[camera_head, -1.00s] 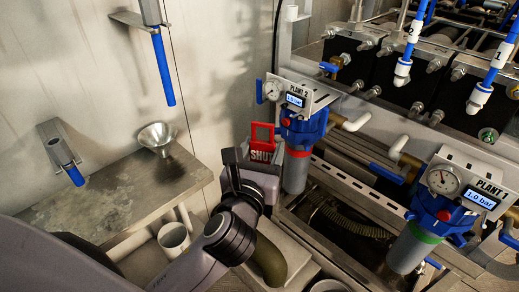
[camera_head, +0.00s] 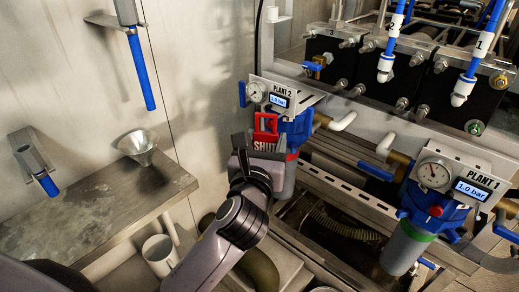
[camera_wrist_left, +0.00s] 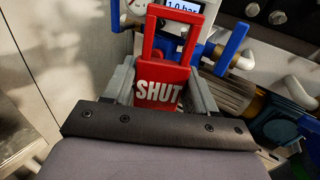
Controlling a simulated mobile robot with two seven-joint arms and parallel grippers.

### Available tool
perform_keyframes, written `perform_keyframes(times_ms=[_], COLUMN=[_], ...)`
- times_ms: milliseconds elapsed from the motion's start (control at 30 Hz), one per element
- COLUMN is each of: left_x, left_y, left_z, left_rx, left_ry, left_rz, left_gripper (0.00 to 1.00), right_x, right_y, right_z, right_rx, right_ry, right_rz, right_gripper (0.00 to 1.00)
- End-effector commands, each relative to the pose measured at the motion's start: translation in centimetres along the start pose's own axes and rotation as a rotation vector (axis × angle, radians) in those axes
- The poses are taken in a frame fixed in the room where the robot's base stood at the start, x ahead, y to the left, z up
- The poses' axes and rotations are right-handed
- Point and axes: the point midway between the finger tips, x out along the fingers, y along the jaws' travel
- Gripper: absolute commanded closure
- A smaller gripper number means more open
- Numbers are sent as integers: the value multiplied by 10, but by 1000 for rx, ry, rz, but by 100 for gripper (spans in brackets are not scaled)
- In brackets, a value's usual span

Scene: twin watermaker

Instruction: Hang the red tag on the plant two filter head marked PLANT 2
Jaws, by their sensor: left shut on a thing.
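The red tag (camera_head: 265,141), lettered SHUT and with an open loop on top, is held upright in my left gripper (camera_head: 258,150). In the left wrist view the tag (camera_wrist_left: 160,86) sits between the two grey fingers (camera_wrist_left: 160,90), its loop upward in front of the filter head's display. The PLANT 2 filter head (camera_head: 298,124) is blue with a gauge, a 1.0 bar display and a red-banded grey bowl. The tag overlaps its left side in the head view; I cannot tell whether they touch. My right gripper is out of view.
The PLANT 1 filter head (camera_head: 436,210) stands at the right with a green band. A steel shelf (camera_head: 90,215) with a funnel (camera_head: 138,146) is at the left. Pipes and a metal frame (camera_head: 350,190) lie behind and right of the gripper.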

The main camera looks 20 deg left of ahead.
Motion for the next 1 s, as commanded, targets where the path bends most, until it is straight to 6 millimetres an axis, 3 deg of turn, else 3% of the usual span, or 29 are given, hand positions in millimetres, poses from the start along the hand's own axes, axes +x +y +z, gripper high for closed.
perform_keyframes(times_ms=[633, 1000], left_x=[34, 44], left_y=[-20, -25], left_z=[-5, -10], left_rx=[0, 2], left_ry=[-1, 0], left_rz=[-1, 0], left_gripper=[77, 77], right_x=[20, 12], right_y=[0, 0], right_z=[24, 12], right_rx=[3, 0], right_ry=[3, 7], right_rz=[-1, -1], right_gripper=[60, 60])
